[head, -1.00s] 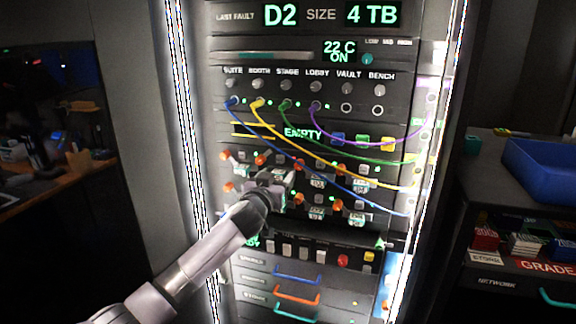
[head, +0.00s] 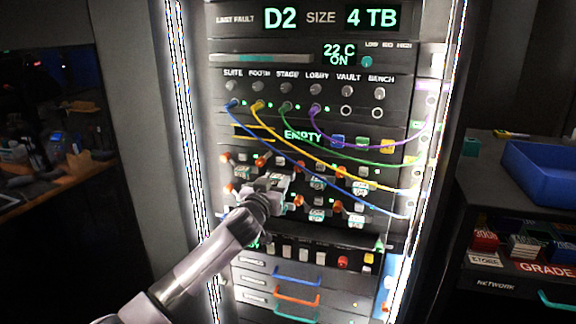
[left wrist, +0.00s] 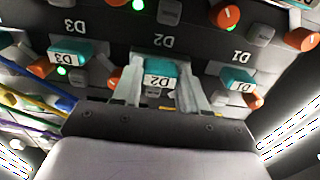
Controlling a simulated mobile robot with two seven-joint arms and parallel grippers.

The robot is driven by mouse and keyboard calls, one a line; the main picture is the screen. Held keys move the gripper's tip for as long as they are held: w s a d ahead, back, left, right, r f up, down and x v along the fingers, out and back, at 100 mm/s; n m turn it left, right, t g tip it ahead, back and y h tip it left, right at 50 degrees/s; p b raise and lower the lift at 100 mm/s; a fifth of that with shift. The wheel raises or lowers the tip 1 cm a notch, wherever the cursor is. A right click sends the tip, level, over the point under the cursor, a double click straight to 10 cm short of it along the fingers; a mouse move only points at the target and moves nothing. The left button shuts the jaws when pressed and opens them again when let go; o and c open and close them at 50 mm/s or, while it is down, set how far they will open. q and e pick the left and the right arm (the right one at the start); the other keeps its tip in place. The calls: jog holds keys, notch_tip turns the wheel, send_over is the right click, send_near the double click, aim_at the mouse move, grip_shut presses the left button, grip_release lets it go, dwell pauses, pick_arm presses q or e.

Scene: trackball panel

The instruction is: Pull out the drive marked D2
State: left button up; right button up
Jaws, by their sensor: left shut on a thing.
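The drive marked D2 sits in the rack's drive bay; its teal handle with a white D2 label (left wrist: 158,80) shows in the left wrist view, which is upside down. My left gripper (left wrist: 158,92) has a finger on each side of this handle and is shut on it. In the head view my left gripper (head: 272,183) is at the drive rows and hides most of D2. Handles D3 (left wrist: 70,56) and D1 (left wrist: 238,82) stand on either side. I cannot tell how far D2 is out. My right gripper is not in view.
Orange knobs (head: 261,161) sit close around the handles. Blue, yellow, green and purple cables (head: 330,128) hang across the rack above and right of the gripper. A blue bin (head: 545,170) stands on a counter at right.

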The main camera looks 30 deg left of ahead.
pick_arm(q)
jog(key=p+v, duration=0.2)
jog(key=v, duration=0.4)
jog(key=shift+s, duration=0.2)
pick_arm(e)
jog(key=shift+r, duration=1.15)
pick_arm(q)
jog(key=shift+d, duration=0.1)
jog(key=p+v, duration=0.1)
jog(key=v, duration=0.7)
jog(key=shift+p, duration=0.4)
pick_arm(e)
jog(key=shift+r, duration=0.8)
pick_arm(q)
jog(key=shift+s, duration=0.1)
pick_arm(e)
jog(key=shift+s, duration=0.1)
